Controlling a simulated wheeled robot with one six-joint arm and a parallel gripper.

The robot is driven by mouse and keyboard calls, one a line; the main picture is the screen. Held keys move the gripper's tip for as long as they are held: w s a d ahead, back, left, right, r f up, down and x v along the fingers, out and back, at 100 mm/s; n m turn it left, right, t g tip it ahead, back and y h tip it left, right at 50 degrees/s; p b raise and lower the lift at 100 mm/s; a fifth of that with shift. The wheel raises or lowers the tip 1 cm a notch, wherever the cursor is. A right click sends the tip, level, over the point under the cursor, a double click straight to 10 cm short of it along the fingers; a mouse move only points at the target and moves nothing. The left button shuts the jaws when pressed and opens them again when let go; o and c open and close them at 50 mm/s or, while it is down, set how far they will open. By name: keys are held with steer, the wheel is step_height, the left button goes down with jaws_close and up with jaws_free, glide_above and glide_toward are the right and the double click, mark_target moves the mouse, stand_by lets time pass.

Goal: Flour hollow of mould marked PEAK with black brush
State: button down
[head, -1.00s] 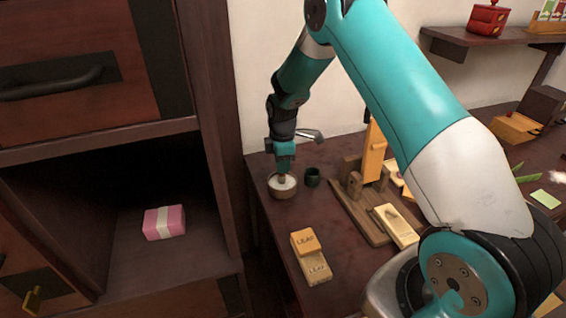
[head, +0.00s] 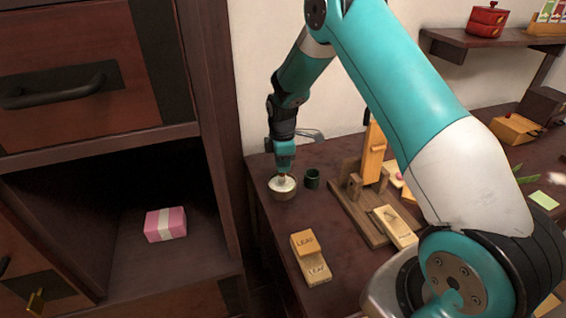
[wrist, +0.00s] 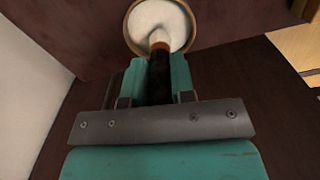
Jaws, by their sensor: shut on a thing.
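My gripper (head: 284,165) points down over a round bowl of white flour (head: 275,193) at the table's left back. It is shut on the black brush (wrist: 160,78), whose dark handle and tan collar show in the wrist view. The brush's pale tip is at the flour, inside the bowl's rim (wrist: 129,32). A wooden mould with a lid-like block marked LEAF (head: 309,257) lies at the front left of the table. Another pale mould with a hollow (head: 395,226) lies on the wooden stand; its mark is not readable. I cannot make out the word PEAK anywhere.
A small dark green cup (head: 312,179) stands just right of the bowl. The wooden stand (head: 352,212) with an upright orange-tan piece (head: 374,150) is further right. A cabinet (head: 215,150) borders the table's left, with a pink box (head: 166,224) in its open compartment.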

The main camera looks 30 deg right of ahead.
steer(key=shift+r+p, duration=1.95)
steer(key=shift+r, duration=1.05)
